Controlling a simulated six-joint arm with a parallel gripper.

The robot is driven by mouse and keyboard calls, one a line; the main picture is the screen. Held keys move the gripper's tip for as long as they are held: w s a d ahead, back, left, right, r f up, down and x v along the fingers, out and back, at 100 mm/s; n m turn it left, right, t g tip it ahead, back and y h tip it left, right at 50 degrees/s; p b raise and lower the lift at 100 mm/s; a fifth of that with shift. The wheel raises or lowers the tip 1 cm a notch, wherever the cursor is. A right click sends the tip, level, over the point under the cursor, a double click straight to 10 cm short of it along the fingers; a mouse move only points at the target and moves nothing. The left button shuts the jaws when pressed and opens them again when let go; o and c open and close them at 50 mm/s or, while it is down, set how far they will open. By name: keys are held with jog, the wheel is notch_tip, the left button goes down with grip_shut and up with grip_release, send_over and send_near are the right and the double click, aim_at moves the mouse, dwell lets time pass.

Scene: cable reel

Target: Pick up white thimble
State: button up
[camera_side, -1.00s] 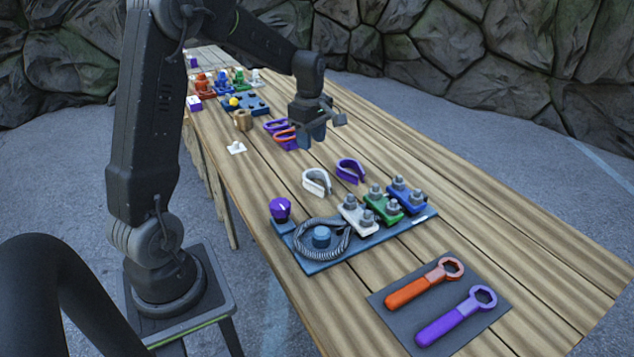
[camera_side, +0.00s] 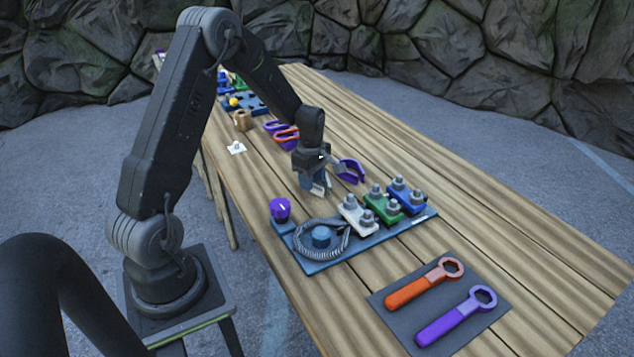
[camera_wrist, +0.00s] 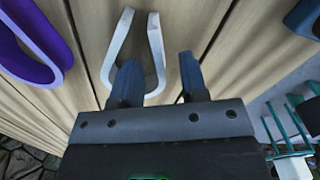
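The white thimble (camera_wrist: 156,45) is a teardrop-shaped loop lying on the wooden table, its pointed end towards the top of the wrist view. My gripper (camera_wrist: 160,72) is open above it. The left finger appears over the loop's opening and the right finger outside its right leg, so that leg shows between the fingers. In the side view my gripper (camera_side: 312,190) is low over the table and hides most of the thimble; a white edge (camera_side: 319,188) shows beside the fingers. I cannot tell whether the fingers touch it.
A purple thimble (camera_side: 351,171) lies close by. In front is a blue board (camera_side: 318,266) with a coiled cable, a purple knob (camera_side: 280,208) and white, green and blue clamps. Orange and purple wrenches lie on a dark mat (camera_side: 480,333). Purple and orange loops (camera_side: 286,136) lie behind.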

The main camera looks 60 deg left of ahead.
jog(key=shift+f, duration=0.95)
grip_shut()
